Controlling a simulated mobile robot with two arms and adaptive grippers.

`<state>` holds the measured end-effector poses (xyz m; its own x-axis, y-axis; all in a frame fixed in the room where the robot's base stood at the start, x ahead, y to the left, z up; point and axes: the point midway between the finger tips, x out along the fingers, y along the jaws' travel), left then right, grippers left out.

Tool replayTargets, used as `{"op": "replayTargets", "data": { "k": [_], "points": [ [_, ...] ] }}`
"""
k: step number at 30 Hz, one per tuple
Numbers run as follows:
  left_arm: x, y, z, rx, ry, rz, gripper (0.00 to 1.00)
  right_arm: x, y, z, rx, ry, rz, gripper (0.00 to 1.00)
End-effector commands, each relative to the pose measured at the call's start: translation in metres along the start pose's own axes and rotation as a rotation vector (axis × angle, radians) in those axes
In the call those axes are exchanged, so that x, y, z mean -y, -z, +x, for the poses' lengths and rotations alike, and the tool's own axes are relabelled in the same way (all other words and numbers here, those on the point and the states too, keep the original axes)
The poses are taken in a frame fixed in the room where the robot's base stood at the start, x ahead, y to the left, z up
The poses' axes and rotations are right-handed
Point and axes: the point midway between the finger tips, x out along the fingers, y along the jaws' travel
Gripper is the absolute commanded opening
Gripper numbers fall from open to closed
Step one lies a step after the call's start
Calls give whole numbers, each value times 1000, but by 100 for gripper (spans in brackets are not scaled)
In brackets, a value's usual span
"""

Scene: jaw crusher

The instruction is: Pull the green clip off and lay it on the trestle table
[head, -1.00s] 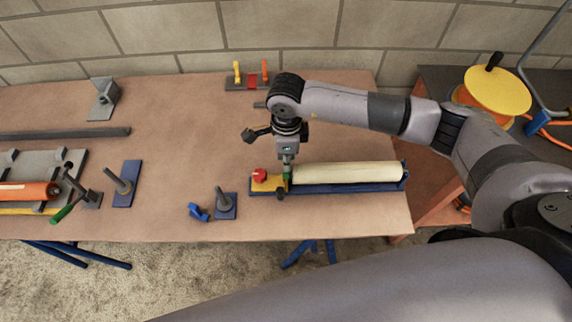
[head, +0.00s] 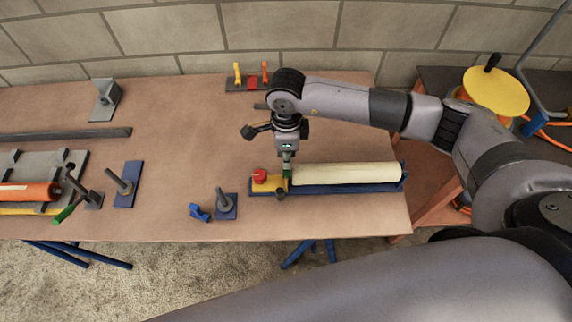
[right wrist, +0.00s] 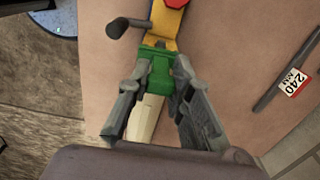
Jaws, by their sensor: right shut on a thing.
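The green clip (right wrist: 155,82) sits where the yellow end block (right wrist: 166,20) meets the cream roller (right wrist: 143,118) in the right wrist view. In the head view the clip (head: 287,174) is a small green patch under my right gripper (head: 287,160). My right gripper (right wrist: 160,95) points down with its two fingers on either side of the clip, shut on it. The cream roller (head: 345,173) lies along a blue base (head: 345,188). Whether the clip is still seated cannot be told. The trestle table (head: 180,130) carries all this. My left gripper is out of view.
A red knob (head: 259,175) and a dark handle stand at the yellow block. A blue clip-like piece (head: 199,212) and a blue plate with a post (head: 226,205) lie to the left. Bare table top is free behind and left of them.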

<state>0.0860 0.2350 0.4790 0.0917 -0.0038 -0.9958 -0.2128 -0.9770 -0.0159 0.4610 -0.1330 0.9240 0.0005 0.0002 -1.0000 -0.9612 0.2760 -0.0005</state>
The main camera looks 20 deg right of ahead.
Motion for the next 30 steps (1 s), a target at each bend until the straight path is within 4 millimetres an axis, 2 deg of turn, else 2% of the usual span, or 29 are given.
{"op": "replayTargets", "data": {
  "k": [30],
  "points": [
    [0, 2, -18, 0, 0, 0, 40, 0, 0, -42, 0, 0, 1, 0]
  ]
}}
